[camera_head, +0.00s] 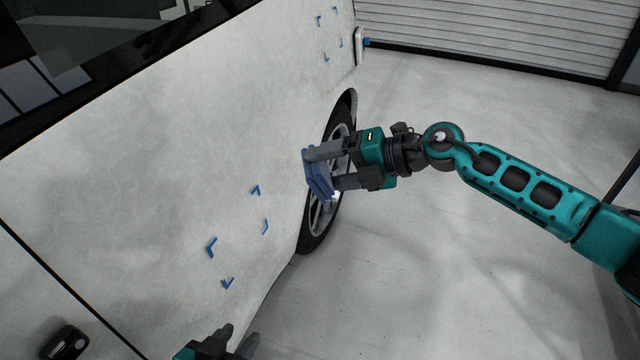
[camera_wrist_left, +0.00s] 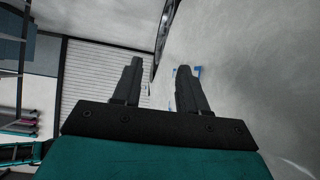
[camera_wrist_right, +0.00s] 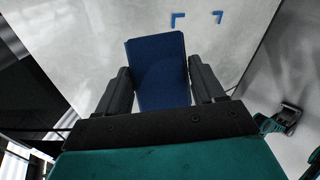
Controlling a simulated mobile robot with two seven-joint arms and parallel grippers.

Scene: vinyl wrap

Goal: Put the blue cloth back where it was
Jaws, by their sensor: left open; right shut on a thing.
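The blue cloth (camera_head: 318,176) is a flat, stiff-looking pad held by my right gripper (camera_head: 324,168) in front of the car's wheel, near the edge of the white car side. In the right wrist view the blue cloth (camera_wrist_right: 158,68) sits between the two fingers of my right gripper (camera_wrist_right: 160,84). Whether it touches the car cannot be told. My left gripper (camera_head: 238,340) is at the bottom of the head view, close to the car's lower side. In the left wrist view my left gripper (camera_wrist_left: 158,72) has its fingers apart with nothing between them.
The white car side (camera_head: 160,150) fills the left, with blue corner marks (camera_head: 212,246) low down and more blue marks (camera_head: 326,57) at the upper right. A wheel (camera_head: 325,205) stands behind the cloth. The grey floor (camera_head: 440,270) is clear. A slatted shutter (camera_head: 480,25) closes the back.

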